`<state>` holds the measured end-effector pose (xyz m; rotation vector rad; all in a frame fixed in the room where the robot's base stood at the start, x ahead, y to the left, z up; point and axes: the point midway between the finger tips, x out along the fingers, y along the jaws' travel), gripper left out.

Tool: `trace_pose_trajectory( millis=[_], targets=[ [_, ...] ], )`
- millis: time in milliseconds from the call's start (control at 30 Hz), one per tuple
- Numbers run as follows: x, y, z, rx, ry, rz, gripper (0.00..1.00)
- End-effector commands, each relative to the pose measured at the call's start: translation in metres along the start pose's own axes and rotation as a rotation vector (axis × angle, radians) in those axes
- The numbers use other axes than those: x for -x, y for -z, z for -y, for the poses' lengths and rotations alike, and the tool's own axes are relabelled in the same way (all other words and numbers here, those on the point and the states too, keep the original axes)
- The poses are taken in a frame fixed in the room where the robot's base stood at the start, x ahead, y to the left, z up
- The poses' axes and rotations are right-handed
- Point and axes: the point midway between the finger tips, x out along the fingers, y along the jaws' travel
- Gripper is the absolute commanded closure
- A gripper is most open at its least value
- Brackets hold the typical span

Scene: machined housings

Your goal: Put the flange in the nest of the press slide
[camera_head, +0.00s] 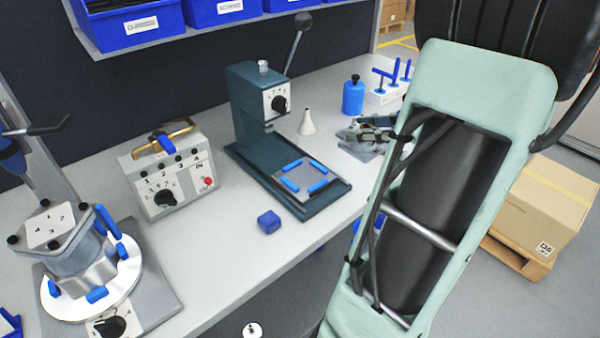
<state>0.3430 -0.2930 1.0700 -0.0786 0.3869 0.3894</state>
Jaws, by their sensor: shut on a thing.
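The dark green press (258,110) stands on the bench in the middle of the view. Its slide (298,207) extends toward the front edge. The nest (304,179) is a grey plate on the slide, bordered by several blue pads, and looks empty. I cannot identify the flange for certain. A small white disc with a dark centre (252,330) shows at the bottom edge, below the bench front; I cannot tell what it is. My gripper is not in view; my green arm link fills the right side and runs out at the bottom.
A small blue block (268,222) lies left of the slide. A control box (172,172) and a round fixture (85,262) stand further left. A blue bottle (353,97), a white cone (306,122) and grey parts (365,136) stand behind right. The bench front between fixture and block is clear.

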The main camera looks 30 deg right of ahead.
Motion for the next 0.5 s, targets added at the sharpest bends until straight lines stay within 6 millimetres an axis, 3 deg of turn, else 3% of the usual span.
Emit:
trace_pose_trajectory(
  millis=[333,500],
  targets=[
    [-0.088,0.003,-0.020,0.001,-0.006,0.002,1.00],
    [-0.119,0.021,-0.024,-0.002,-0.004,0.001,1.00]
  ],
)
